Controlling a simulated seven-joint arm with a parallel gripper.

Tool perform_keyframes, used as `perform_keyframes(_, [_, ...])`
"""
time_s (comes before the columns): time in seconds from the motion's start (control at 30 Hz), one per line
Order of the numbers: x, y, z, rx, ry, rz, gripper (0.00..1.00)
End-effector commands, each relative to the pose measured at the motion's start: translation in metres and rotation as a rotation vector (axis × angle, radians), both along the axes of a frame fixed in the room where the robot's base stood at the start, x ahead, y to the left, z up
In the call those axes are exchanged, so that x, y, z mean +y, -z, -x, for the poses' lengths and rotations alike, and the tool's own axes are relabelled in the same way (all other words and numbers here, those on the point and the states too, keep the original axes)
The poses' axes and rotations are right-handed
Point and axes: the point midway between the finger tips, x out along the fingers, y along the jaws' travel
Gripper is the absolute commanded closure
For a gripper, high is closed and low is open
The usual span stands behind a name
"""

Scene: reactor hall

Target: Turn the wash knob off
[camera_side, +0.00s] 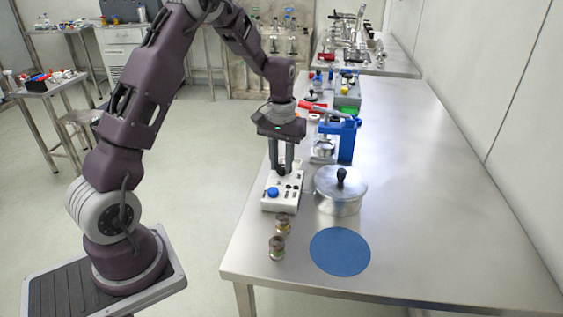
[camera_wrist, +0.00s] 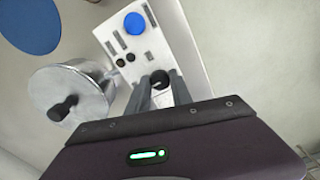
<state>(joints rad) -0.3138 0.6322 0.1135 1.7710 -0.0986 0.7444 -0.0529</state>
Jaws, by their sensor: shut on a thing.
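A white control box (camera_side: 278,203) stands on the steel table, to the left of a lidded pot. It carries a large blue knob (camera_side: 273,192) and several small dark controls; its labels are too small to read. In the wrist view the box (camera_wrist: 183,43) shows its blue knob (camera_wrist: 134,23) at the far end. My gripper (camera_side: 281,171) points straight down over the back end of the box. In the wrist view my gripper (camera_wrist: 160,82) is shut on a black knob (camera_wrist: 159,76), its fingers on either side. Which control is the wash knob cannot be read.
The metal pot (camera_side: 338,193) with a black lid knob stands close to the right of the box. Two small jars (camera_side: 277,247) and a blue round mat (camera_side: 340,252) lie in front. A blue stand (camera_side: 347,141) is behind. The table's right side is clear.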

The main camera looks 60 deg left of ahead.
Motion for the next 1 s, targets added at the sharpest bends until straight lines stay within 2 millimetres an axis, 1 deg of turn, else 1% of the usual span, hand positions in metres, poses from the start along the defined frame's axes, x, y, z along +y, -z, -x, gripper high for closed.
perform_keyframes(0.43, [0.000,-0.001,-0.001,-0.005,-0.010,-0.001,1.00])
perform_keyframes(0.47, [0.000,-0.001,-0.001,-0.005,-0.009,-0.001,0.68])
perform_keyframes(0.53, [0.000,-0.001,-0.001,-0.004,-0.009,0.000,0.54])
perform_keyframes(0.57, [0.000,-0.001,-0.001,-0.004,-0.009,0.000,0.52])
perform_keyframes(0.87, [0.000,-0.003,-0.001,-0.003,-0.008,-0.001,0.52])
perform_keyframes(0.97, [0.000,-0.018,-0.002,-0.006,-0.008,-0.001,0.52])
perform_keyframes(1.0, [0.000,-0.027,-0.002,-0.007,-0.008,-0.002,0.52])
